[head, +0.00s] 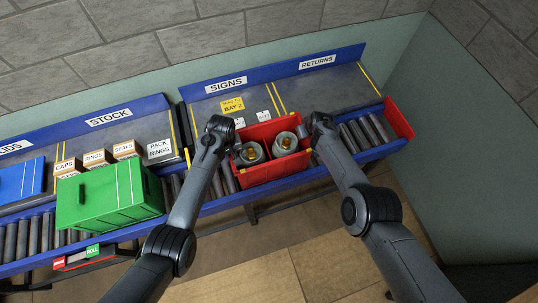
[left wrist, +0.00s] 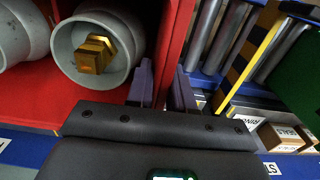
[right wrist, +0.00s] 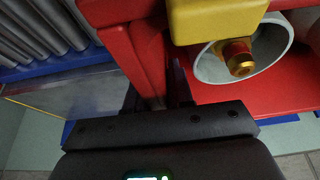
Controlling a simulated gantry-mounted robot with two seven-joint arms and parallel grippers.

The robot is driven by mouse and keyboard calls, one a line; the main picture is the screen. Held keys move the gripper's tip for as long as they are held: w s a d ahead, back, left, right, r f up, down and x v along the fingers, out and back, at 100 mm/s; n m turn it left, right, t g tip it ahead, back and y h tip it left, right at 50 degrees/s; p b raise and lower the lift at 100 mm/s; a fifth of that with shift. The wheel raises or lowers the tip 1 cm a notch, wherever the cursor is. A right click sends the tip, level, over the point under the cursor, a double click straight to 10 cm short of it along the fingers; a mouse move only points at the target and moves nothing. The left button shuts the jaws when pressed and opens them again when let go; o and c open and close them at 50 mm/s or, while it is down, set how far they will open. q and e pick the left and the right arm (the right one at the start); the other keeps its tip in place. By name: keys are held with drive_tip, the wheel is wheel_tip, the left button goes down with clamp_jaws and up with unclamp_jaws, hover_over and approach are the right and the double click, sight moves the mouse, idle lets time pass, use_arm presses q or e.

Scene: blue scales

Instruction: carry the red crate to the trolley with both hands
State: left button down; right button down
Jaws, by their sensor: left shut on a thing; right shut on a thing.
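The red crate (head: 275,171) is at the middle of the roller line in the head view, with grey round parts with brass fittings (head: 249,153) inside. My left gripper (head: 222,130) is shut on its left wall; in the left wrist view that red wall (left wrist: 173,40) runs between the fingers (left wrist: 163,88). My right gripper (head: 313,132) is shut on its right wall, and the red wall (right wrist: 150,55) also shows between the fingers (right wrist: 155,88) in the right wrist view. I cannot tell whether the crate rests on the rollers. No trolley is visible.
A green box (head: 108,195) stands left of the crate on the line. Small cartons (head: 95,160) and a blue box (head: 20,180) are farther left. A red end plate (head: 399,118) closes the line at right. Tan floor (head: 240,250) lies in front.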

use_arm(q)
drive_tip(key=shift+r, duration=0.3)
use_arm(e)
drive_tip(key=shift+w+r, duration=0.1)
drive_tip(key=shift+r, duration=0.25)
